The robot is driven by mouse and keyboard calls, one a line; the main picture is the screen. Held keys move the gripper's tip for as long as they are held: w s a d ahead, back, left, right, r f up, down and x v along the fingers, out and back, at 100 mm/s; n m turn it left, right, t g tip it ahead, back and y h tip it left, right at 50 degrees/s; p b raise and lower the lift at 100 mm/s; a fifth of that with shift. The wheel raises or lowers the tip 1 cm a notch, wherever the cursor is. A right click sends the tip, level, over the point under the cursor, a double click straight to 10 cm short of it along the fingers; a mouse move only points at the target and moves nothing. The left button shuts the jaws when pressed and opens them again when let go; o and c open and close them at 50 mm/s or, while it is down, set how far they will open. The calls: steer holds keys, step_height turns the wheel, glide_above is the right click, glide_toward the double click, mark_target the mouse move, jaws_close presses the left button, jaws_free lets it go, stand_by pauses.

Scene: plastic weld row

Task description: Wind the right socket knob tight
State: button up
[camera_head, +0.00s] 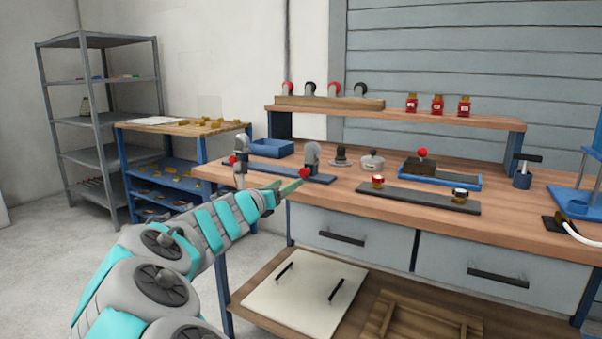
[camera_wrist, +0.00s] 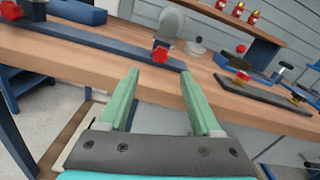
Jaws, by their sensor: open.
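A dark blue rail (camera_head: 265,172) lies along the bench's front left part and holds a grey upright fitting at each end. The right fitting (camera_head: 312,155) has a red knob (camera_head: 304,172) on its front side; this knob also shows in the wrist view (camera_wrist: 160,54). The left fitting (camera_head: 241,172) has another red knob (camera_head: 232,160). My gripper (camera_head: 284,188) is open and empty in front of the bench edge. In the wrist view its green fingers (camera_wrist: 159,75) point toward the right red knob, which appears between and beyond their tips, apart from them.
A dark bar (camera_head: 415,200) with two small knobs lies on the bench to the right. A blue tray (camera_head: 440,180) with a red-knobbed block stands behind it. The bench edge and drawer fronts (camera_head: 340,238) lie close to my arm. A blue bin (camera_head: 272,149) stands behind the rail.

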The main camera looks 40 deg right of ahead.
mark_target(303, 174)
steer(key=shift+x, duration=3.9)
steer(key=shift+c, duration=0.2)
jaws_close()
